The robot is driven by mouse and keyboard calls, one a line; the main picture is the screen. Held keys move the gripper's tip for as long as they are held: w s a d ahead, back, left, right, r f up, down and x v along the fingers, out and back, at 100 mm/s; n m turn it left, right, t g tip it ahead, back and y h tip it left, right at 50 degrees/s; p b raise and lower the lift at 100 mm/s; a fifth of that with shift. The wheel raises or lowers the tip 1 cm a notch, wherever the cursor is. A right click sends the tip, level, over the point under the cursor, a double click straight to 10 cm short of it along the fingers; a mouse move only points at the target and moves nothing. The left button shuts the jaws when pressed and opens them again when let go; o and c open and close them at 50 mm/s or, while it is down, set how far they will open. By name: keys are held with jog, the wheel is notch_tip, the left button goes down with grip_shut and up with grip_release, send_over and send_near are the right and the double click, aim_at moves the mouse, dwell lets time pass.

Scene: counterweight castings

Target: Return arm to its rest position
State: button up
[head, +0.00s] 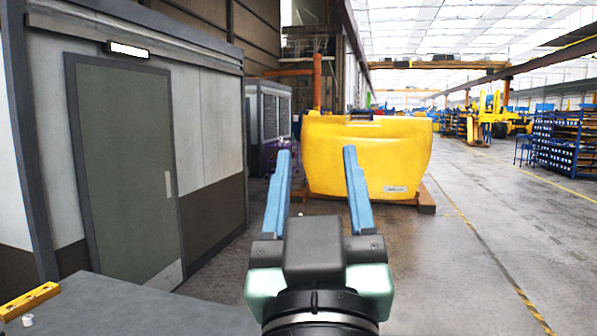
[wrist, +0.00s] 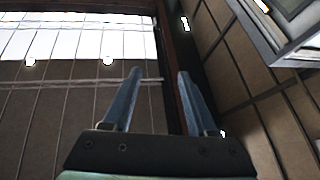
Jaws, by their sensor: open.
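My gripper (head: 317,150) is raised in the middle of the head view, its two blue fingers spread wide and pointing away from me. Nothing is between the fingers. In the wrist view my gripper (wrist: 156,72) shows with both blue fingers apart and empty, against the wall and bright roof panels. A large yellow counterweight casting (head: 385,155) stands on the floor beyond the gripper, resting on wooden blocks. The gripper's fingers overlap it in the picture, but I see no contact.
A grey table top (head: 130,310) is at lower left, with a yellow bar (head: 30,300) and a small white piece (head: 28,320) at its edge. A cabin with a green-grey door (head: 130,170) stands at left. Blue shelving (head: 567,145) is far right. The floor at right is open.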

jog(key=s+a+r+t, duration=0.1)
jog(key=s+r+t, duration=0.2)
jog(key=s+r, duration=0.3)
jog(key=shift+s+a+r+m+y, duration=0.3)
jog(key=shift+s+m+y, duration=0.1)
jog(key=shift+s, duration=0.15)
